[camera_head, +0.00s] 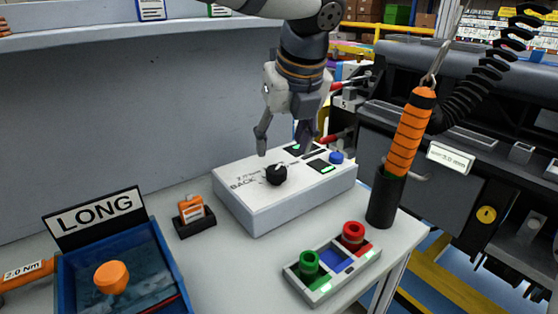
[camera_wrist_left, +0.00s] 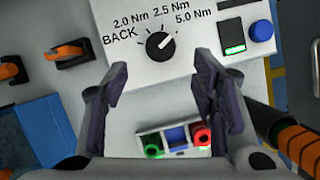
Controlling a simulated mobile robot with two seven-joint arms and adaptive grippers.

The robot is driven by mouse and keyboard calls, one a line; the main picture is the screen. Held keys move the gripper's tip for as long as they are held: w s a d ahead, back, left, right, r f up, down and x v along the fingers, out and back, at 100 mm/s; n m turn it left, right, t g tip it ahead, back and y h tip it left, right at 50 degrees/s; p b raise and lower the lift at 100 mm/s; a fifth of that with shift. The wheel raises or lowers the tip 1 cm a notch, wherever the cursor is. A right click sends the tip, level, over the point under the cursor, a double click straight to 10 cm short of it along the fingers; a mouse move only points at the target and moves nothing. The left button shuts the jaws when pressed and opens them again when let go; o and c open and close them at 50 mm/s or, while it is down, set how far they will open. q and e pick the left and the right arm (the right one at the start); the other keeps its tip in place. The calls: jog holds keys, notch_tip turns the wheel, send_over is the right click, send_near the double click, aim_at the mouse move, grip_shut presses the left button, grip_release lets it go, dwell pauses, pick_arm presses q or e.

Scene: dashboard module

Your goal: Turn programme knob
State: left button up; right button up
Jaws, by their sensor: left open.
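The programme knob (camera_head: 276,174) is a black round knob on top of a white control box (camera_head: 265,211). In the left wrist view the knob (camera_wrist_left: 159,45) has a white pointer mark, with the labels BACK, 2.0 Nm, 2.5 Nm and 5.0 Nm around it. My left gripper (camera_head: 284,148) is open and empty, above the box and near the knob. In the left wrist view its fingers (camera_wrist_left: 160,90) are spread wide, with the knob beyond their tips and nothing between them. My right gripper is not in view.
A panel with green (camera_head: 309,262) and red (camera_head: 353,232) buttons stands in front. An orange-handled tool (camera_head: 408,135) hangs in a black holder at right. A blue LONG bin (camera_head: 165,262) is at left.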

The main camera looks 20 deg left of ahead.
aim_at(276, 169)
pick_arm(q)
jog(key=x, duration=0.7)
jog(key=shift+w+a+f, duration=0.1)
jog(key=shift+w+f, duration=0.1)
jog(key=shift+f, duration=0.05)
jog(key=shift+c, duration=0.4)
jog(key=c, duration=1.1)
